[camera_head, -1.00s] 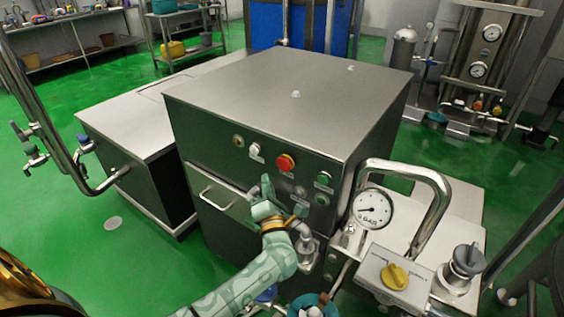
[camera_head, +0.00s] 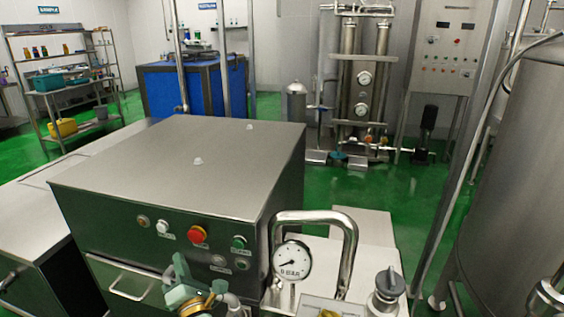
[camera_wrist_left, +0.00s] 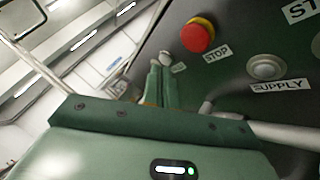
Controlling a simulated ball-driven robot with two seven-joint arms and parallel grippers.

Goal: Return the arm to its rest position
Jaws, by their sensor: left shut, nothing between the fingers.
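My left gripper (camera_head: 182,268) is a pale green arm end with a gold ring, low in the head view, in front of the dark face of the steel cabinet (camera_head: 110,220). Its two fingers (camera_wrist_left: 163,84) also show in the left wrist view, shut and empty, pointing up near the panel. A red stop button (camera_head: 197,235) is up and to the right of the gripper; it also shows in the left wrist view (camera_wrist_left: 197,36). A green button (camera_head: 238,242) is further right. My right gripper is not in view.
A pressure gauge (camera_head: 292,260) and a bent steel pipe (camera_head: 349,250) stand close to the right of my gripper. A drawer handle (camera_head: 124,283) is to its left. A large steel tank (camera_head: 520,190) fills the right side. Green floor (camera_head: 400,190) is open behind.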

